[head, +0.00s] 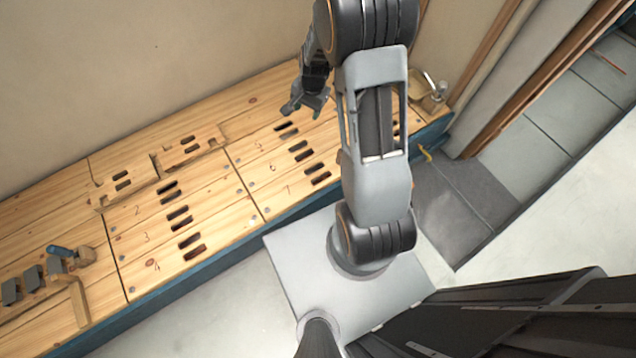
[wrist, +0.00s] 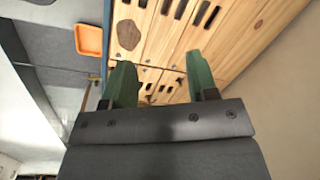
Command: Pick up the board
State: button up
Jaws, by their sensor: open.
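My gripper (head: 308,103) is over the back part of the wooden bench, with its jaws apart and nothing visible between them. In the wrist view its two green fingers (wrist: 161,82) stand apart in front of slotted planks. A notched pale wooden board (head: 205,142) lies along the back of the bench, left of my gripper; it has pairs of dark slots near it. I cannot tell for sure that it is the task's board, or whether it is loose. My arm hides part of the bench's right side.
The wooden bench (head: 225,200) has numbered slot rows. A blue-handled tool (head: 62,251) and dark blocks (head: 33,278) lie at its left end. A metal fitting (head: 434,88) stands at its right end. The wrist view shows an orange tray (wrist: 90,40). A wall runs behind.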

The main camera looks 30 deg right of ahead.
jog(key=d+f+m+g+b, duration=0.1)
jog(key=d+f+m+b, duration=0.2)
jog(key=f, duration=1.1)
jog(key=d+f+m+b, duration=0.25)
jog(key=f+b, duration=0.25)
jog(key=f, duration=0.9)
jog(key=b, duration=0.3)
send_over(318, 173)
jog(key=shift+m+y, duration=0.25)
jog(key=shift+y, duration=0.05)
jog(key=f, duration=0.8)
jog(key=shift+w+d+f, duration=0.1)
jog(key=shift+d+f, duration=0.1)
jog(key=shift+d, duration=0.15)
jog(key=shift+a+f+b, duration=0.15)
jog(key=shift+f+b, duration=0.6)
jog(key=shift+f, duration=0.8)
jog(key=shift+a+f+b, duration=0.15)
jog(key=shift+f+b, duration=0.6)
jog(key=shift+f, duration=0.8)
jog(key=shift+c, duration=0.2)
grip_shut()
jog(key=shift+r, duration=0.1)
